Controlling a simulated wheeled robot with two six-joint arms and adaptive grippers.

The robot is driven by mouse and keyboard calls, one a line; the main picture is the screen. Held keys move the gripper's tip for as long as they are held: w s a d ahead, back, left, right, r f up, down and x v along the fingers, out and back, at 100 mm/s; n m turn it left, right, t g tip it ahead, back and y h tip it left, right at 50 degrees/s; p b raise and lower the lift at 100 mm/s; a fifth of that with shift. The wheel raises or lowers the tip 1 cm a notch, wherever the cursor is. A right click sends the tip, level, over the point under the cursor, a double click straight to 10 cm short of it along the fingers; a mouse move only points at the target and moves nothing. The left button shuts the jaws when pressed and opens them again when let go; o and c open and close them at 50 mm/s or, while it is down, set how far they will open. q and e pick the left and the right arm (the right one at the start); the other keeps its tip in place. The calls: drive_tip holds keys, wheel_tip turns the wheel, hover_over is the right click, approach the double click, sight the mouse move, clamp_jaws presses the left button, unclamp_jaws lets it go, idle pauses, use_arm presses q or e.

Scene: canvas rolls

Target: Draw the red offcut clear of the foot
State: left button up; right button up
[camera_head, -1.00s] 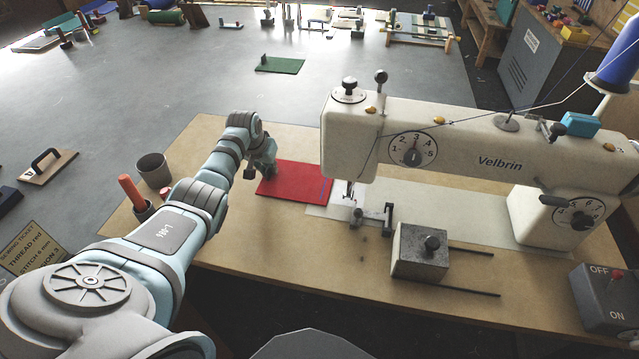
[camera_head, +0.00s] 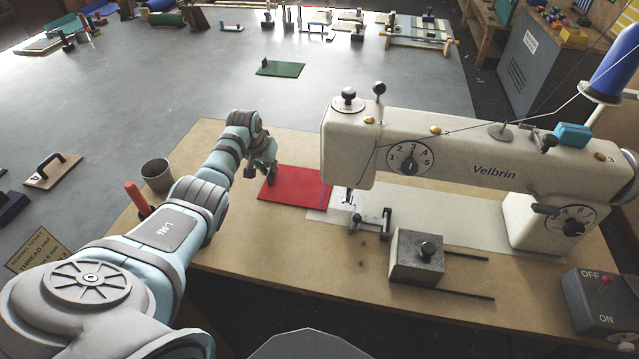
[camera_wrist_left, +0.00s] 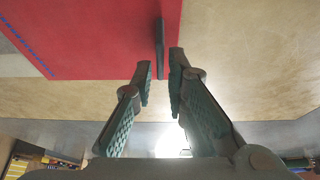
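The red offcut (camera_head: 293,187) lies flat on the wooden sewing table, with a blue line along its right edge. That edge is close to the left of the presser foot (camera_head: 349,199), partly behind the machine head; I cannot tell whether they touch. My left gripper (camera_head: 260,176) is at the offcut's left edge. In the left wrist view the offcut (camera_wrist_left: 95,40) fills the upper left, and a dark upright tab (camera_wrist_left: 160,40) stands at its edge. The left fingers (camera_wrist_left: 161,70) are apart, on either side of the tab's near end, with gaps showing. My right gripper is out of view.
The white sewing machine (camera_head: 450,150) stands right of the offcut. A grey block (camera_head: 416,258) with a knob and rods sits in front of it. A grey cup (camera_head: 157,175) and a red-handled tool (camera_head: 137,198) stand at left. Bare table lies in front of the offcut.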

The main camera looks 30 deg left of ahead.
use_arm(q)
drive_tip(key=shift+r+p, duration=0.55)
drive_tip(key=shift+r, duration=0.25)
drive_tip(key=shift+f, duration=0.1)
drive_tip(key=shift+o, duration=0.6)
drive_tip(key=o, duration=0.4)
drive_tip(key=v, duration=1.2)
drive_tip(key=shift+w+d, duration=0.1)
